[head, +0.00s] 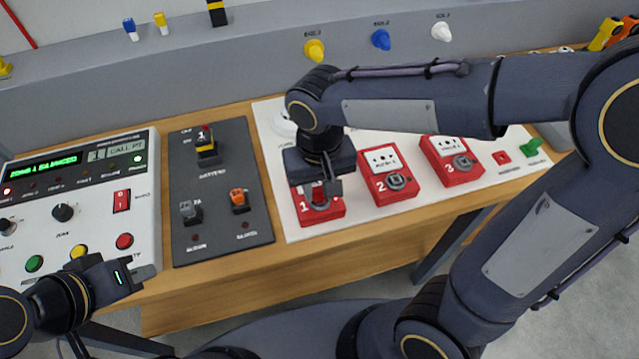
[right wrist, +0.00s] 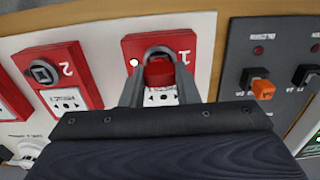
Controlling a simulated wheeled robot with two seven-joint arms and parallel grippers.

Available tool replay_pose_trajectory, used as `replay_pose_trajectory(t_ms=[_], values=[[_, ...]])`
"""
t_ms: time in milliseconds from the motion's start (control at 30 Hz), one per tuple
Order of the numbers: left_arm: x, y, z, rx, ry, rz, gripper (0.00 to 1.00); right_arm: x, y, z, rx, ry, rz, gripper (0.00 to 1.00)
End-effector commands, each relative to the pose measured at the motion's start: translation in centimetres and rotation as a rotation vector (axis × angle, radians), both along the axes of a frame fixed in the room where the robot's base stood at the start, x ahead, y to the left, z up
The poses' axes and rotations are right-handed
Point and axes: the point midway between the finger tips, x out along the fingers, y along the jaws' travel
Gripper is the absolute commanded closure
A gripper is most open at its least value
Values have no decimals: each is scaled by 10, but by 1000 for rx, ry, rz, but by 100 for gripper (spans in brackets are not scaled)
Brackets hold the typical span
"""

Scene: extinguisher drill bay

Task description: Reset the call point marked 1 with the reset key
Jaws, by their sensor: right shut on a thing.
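Call point 1 (head: 330,212) is a red box with a white "1" on the white board. In the right wrist view call point 1 (right wrist: 205,47) shows its round grey lock and a small white spot beside it. My right gripper (right wrist: 160,90) is shut on a red piece, seemingly the reset key (right wrist: 160,73). The key is over the lock; whether it is inserted or turned is hidden. In the head view my right gripper (head: 320,190) hangs over call point 1, hiding part of it.
Call points 2 (head: 388,183) and 3 (head: 455,165) stand to the right. A dark panel (head: 222,235) with switches and a control panel (head: 145,205), reading "ZONE 1 BALANCED", lie to the left. A green piece (head: 530,146) lies at the board's right end.

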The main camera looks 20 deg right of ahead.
Motion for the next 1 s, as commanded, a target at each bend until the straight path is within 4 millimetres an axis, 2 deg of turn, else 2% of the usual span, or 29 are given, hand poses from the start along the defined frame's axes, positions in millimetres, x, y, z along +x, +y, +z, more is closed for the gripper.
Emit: replay_pose_trajectory(t_ms=[333,533,833,1000], values=[[0,0,-2,0,0,0,100,0,0,-2,0,0,-10,93],[0,0,-4,0,0,0,100,0,0,-2,0,0,-184,93],[0,0,-4,0,0,0,100,0,0,-2,0,0,-230,93],[0,0,-6,0,0,0,100,0,0,-2,1,0,-387,93]])
